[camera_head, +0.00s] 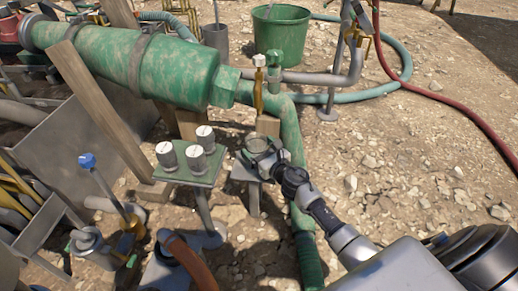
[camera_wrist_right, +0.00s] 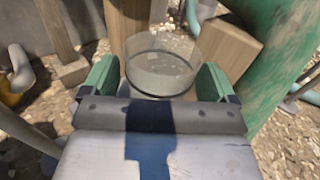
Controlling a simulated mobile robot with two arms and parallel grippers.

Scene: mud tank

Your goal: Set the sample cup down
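The sample cup (camera_wrist_right: 160,72) is a clear, round, open-topped cup with a little greyish content low in it. It sits upright between the two green fingers of my right gripper (camera_wrist_right: 160,85), which appear to press on its sides. In the head view the cup (camera_head: 261,147) and the right gripper (camera_head: 262,155) are over a small grey stand (camera_head: 240,172), right of a green stand. I cannot tell whether the cup's base touches the small stand. My left gripper is not in view.
A green pipe (camera_head: 291,130) runs close on the right. A wooden block (camera_wrist_right: 228,46) and post stand behind the cup. A green bucket (camera_head: 281,35) is farther back; gravel lies right.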

